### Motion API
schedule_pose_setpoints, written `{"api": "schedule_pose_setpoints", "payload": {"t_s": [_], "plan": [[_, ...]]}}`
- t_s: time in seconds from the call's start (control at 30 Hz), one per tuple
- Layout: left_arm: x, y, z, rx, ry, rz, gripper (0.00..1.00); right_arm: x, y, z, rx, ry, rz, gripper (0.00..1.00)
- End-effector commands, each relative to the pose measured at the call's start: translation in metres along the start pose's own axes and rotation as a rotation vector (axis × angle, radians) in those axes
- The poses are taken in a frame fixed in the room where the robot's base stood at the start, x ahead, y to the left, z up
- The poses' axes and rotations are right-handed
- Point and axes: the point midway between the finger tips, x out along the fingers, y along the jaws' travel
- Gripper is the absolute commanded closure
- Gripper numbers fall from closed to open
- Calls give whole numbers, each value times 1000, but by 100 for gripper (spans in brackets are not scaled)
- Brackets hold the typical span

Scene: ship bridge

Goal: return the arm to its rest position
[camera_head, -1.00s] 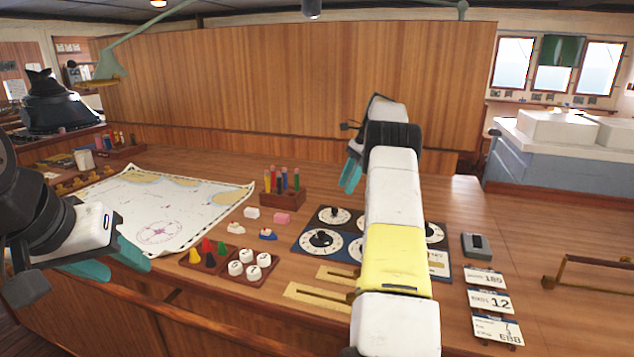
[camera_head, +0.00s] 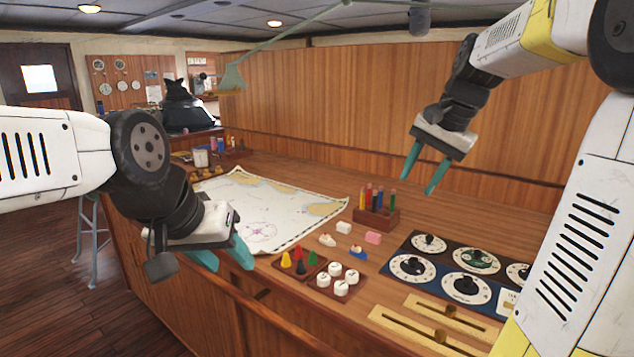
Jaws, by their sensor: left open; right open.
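My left gripper (camera_head: 222,262) is at the lower left, with its teal fingers apart and empty. It is in front of the chart and beside the near edge of the wooden table. My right gripper (camera_head: 426,170) hangs above the back of the table at the upper right, its teal fingers apart and pointing down. Nothing is between its fingers. The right arm comes in from the right edge, bent high, and covers part of the table's right side.
On the table (camera_head: 300,172) are a chart (camera_head: 290,205), a pencil holder (camera_head: 376,217), a tray of coloured pawns (camera_head: 300,265), a tray of white pieces (camera_head: 340,283) and a dial panel (camera_head: 440,270). Brass sliders (camera_head: 425,325) lie in front. Open floor is at left.

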Motion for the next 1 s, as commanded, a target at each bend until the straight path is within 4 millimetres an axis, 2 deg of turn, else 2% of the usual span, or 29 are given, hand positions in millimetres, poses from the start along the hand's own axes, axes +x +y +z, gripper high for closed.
{"api": "schedule_pose_setpoints", "payload": {"t_s": [0.03, 0.2, 0.3, 0.43, 0.5, 0.63, 1.0], "plan": [[0, 0, 0, 0, 0, 0, 54, -6, 4, 26, -77, 22, -11, 57], [0, 0, 0, 0, 0, 0, 54, -8, 25, 98, -339, 99, -32, 57], [0, 0, 0, 0, 0, 0, 54, -1, 42, 136, -485, 145, -40, 57], [0, 0, 0, 0, 0, 0, 54, 10, 61, 172, -635, 192, -44, 57], [0, 0, 0, 0, 0, 0, 54, 16, 68, 184, -690, 210, -45, 57], [0, 0, 0, 0, 0, 0, 54, 22, 76, 196, -745, 228, -44, 57], [0, 0, 0, 0, 0, 0, 54, 23, 76, 197, -750, 230, -44, 57]]}}
